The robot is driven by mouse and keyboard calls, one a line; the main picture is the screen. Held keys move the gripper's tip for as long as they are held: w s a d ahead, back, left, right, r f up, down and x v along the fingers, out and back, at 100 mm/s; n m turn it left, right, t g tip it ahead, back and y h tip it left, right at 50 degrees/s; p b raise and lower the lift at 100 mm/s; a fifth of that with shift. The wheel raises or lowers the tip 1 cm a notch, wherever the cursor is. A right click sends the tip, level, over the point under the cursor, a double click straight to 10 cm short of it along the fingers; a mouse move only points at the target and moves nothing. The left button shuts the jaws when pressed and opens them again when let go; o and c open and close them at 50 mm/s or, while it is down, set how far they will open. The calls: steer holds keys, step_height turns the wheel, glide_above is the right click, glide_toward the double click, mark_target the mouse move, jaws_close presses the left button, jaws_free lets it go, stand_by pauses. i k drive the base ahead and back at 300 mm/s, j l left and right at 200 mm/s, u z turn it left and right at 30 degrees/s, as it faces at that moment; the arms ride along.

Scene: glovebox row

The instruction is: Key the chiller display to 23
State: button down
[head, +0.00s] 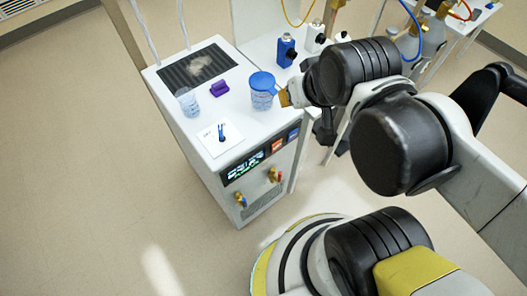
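The chiller (212,172) is a white box on the floor, left of my arm. Its dark display (243,168) is on the upper front face, with greenish-white marks too small to read. An orange key (278,145) and a blue key (293,134) sit right of the display. My gripper (287,98) is near the chiller's top right edge, above and behind the keys, close to a blue-lidded cup (262,92). The gripper's fingers are small and partly hidden by my arm. I cannot tell whether it touches the cup.
On the chiller top are a small clear beaker (187,102), a purple block (219,88), a white card (220,138) with a dark blue item and a dark grille (197,65). Valves (275,175) stick out below the display. Blue and white bottles stand behind. Floor at left is clear.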

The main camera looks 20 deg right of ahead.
mark_target(274, 147)
steer(key=k+j, duration=0.5)
steer(key=k, duration=0.15)
steer(key=k+j, duration=0.45)
steer(key=k, duration=0.2)
